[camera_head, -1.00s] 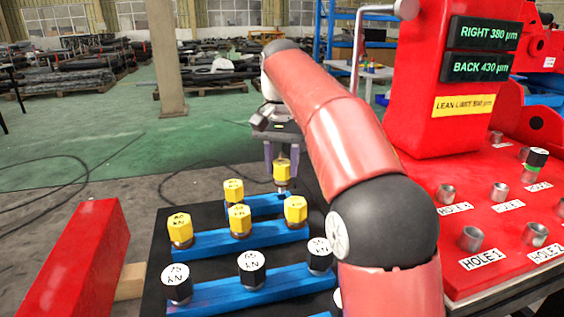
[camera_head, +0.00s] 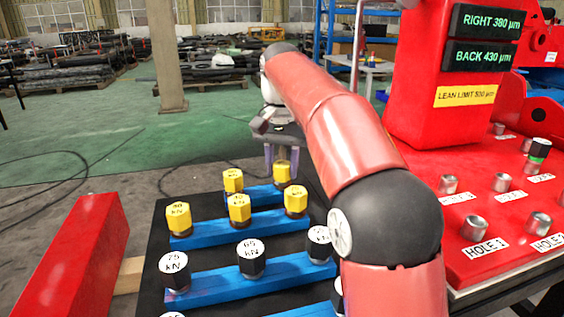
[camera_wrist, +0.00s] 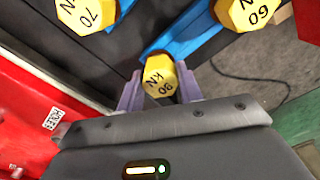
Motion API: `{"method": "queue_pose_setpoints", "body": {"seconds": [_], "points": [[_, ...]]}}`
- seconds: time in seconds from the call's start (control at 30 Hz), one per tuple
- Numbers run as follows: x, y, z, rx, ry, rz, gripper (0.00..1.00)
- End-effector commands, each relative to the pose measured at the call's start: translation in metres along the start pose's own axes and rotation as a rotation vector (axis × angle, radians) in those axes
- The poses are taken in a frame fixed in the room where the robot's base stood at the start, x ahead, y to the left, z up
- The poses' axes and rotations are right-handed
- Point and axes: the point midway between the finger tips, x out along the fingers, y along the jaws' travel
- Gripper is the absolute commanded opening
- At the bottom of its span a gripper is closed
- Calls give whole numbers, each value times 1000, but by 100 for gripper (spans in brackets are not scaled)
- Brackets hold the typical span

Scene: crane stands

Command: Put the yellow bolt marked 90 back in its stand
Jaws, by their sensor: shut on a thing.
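The yellow hex bolt (camera_head: 282,173) is between my gripper's fingers (camera_head: 282,160), at the right end of the rear blue stand (camera_head: 262,194).
Another yellow bolt (camera_head: 233,180) stands on the same rear stand. A red beam (camera_head: 80,250) lies left; the red machine (camera_head: 500,220) with labelled holes is right.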

Motion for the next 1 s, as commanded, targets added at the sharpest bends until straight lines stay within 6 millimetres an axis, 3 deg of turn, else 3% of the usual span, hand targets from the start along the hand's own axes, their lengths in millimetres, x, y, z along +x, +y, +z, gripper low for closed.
{"method": "queue_pose_setpoints", "body": {"seconds": [0.13, 0.17, 0.33, 0.77, 1.0], "points": [[7, 0, 0, 0, 1, -1, 10], [5, 0, 0, 0, 2, -1, 40], [5, 0, 0, 0, 1, -1, 61], [4, 0, 0, 0, 0, 0, 61], [-10, 0, 0, 0, 0, 0, 61]]}}
